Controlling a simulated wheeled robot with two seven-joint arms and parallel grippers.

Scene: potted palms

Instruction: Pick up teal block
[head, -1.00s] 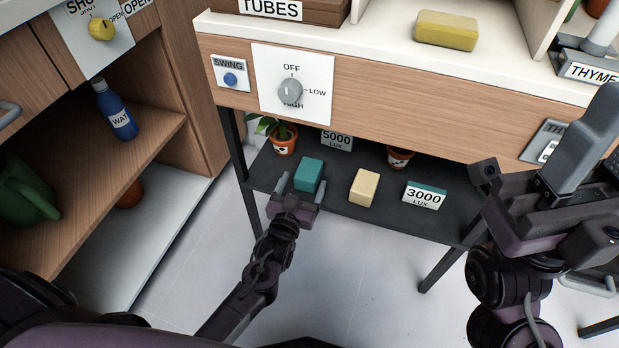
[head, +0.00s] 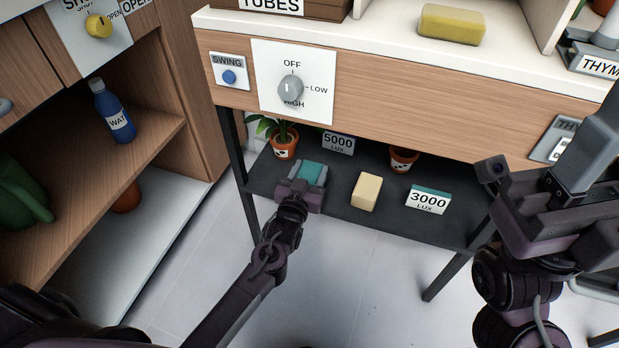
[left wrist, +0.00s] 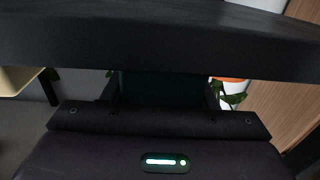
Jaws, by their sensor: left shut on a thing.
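The teal block (head: 314,173) is on the dark lower shelf (head: 338,212), near its left end. My left gripper (head: 303,178) is around it, with a finger at each side, shut on it. In the left wrist view the block (left wrist: 160,88) shows dark between the fingers, partly hidden behind the shelf's edge. Whether the block still touches the shelf is hard to tell. My right gripper (head: 585,150) is at the right, in front of the drawer, seen from the side; its jaw opening is not clear.
A cream block (head: 367,191) stands right of the teal one, then a 3000 lux sign (head: 428,199). Behind are two potted plants (head: 284,143) (head: 403,159) and a 5000 lux sign (head: 337,143). The wooden bench front with a dial (head: 291,89) overhangs the shelf.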

